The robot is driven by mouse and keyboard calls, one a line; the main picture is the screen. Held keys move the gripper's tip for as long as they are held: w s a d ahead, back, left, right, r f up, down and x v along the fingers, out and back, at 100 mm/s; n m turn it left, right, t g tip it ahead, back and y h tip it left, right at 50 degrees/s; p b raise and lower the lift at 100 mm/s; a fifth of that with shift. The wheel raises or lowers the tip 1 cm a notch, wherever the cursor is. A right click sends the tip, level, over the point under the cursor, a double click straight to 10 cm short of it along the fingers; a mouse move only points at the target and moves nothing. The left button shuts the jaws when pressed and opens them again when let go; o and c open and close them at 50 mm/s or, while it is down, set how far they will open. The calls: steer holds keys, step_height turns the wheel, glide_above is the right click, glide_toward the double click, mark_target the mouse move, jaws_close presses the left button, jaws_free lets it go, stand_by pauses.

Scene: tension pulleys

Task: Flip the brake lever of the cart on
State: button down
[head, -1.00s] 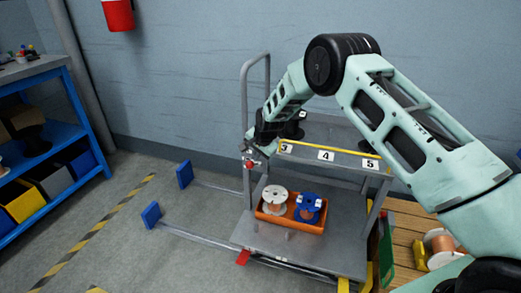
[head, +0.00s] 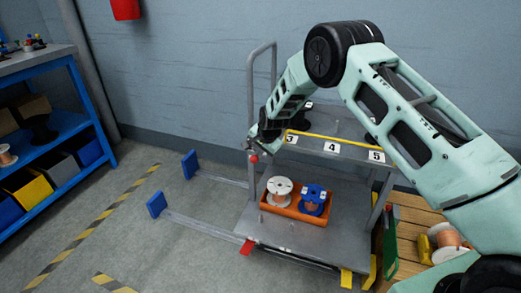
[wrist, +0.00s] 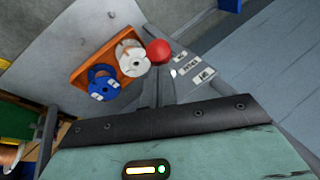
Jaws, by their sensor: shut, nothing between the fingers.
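The cart (head: 335,235) is a grey two-level trolley with an upright tube handle (head: 250,85). A red ball knob (head: 253,159), which looks like the brake lever's end, is beside the handle post on the cart's left side. In the wrist view the red knob (wrist: 158,52) shows close up, beside a strip with several white labels (wrist: 190,64), too small to read surely. My gripper (head: 257,146) is shut and empty, just above the knob. I cannot tell whether it touches the lever; the lever's shaft is mostly hidden.
An orange bin (head: 292,210) with a white spool (head: 280,187) and a blue spool (head: 314,197) sits on the lower deck. The numbered upper shelf (head: 350,151) is right of my gripper. Floor rails with blue end plates (head: 156,205) lie left. A blue rack (head: 85,100) stands far left.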

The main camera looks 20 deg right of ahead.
steer(key=shift+s+a+f+n+t+h+b, duration=0.15)
steer(key=shift+s+a+f+t+h+b, duration=0.2)
steer(key=shift+f+t+h, duration=0.15)
steer(key=shift+s+a+f+n+t+h+b, duration=0.15)
steer(key=shift+s+a+f+t+h+b, duration=0.2)
steer(key=shift+t, duration=0.25)
step_height(320, 180, down, 10)
steer(key=s+n+t+h+b, duration=0.1)
steer(key=t+h+b, duration=0.2)
steer(key=t+b, duration=0.3)
steer(key=shift+s+a+n+b, duration=0.3)
steer(key=shift+a+b, duration=0.1)
steer(key=shift+b, duration=2.4)
steer(key=shift+f, duration=0.1)
